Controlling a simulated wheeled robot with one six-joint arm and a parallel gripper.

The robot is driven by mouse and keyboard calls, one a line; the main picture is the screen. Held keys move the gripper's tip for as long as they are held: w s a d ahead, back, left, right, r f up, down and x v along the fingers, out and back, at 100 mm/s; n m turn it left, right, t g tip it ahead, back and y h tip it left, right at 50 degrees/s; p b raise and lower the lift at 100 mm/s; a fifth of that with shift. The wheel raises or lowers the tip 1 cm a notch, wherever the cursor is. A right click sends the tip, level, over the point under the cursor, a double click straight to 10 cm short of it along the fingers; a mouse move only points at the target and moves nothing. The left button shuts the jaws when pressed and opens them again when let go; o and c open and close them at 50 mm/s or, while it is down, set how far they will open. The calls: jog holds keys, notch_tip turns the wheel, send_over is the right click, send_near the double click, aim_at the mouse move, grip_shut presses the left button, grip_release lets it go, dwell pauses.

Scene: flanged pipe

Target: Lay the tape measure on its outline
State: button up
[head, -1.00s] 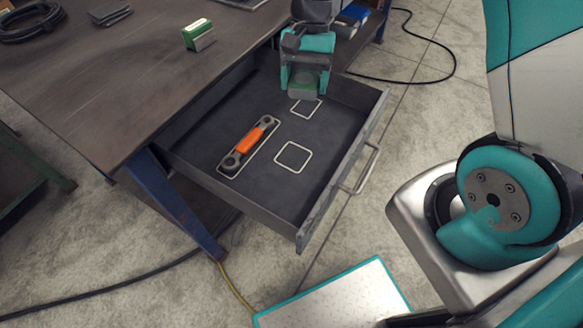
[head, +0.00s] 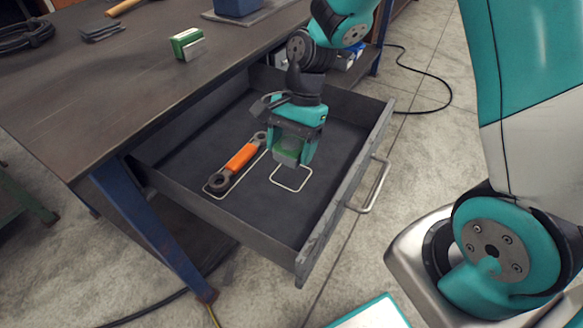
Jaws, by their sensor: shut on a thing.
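My gripper (head: 290,152) points down into the open drawer, shut on a small green and grey block, which I take to be the tape measure (head: 288,150). The jaws hide much of it. It hangs over the back part of a pale rounded-square outline (head: 292,188) on the drawer floor. The front part of that outline is bare. I cannot tell how far the block is above the floor.
An orange-handled tool (head: 240,157) lies in the drawer (head: 275,222) at its long outline, left of my gripper. The drawer walls stand up around this space.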

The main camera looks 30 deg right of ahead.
aim_at(291, 175)
jog(key=shift+f+b, duration=0.5)
jog(key=shift+f, duration=2.1)
jog(key=shift+f, duration=0.2)
jog(key=o, duration=1)
jog(key=shift+o, duration=0.2)
jog(key=shift+r, duration=0.1)
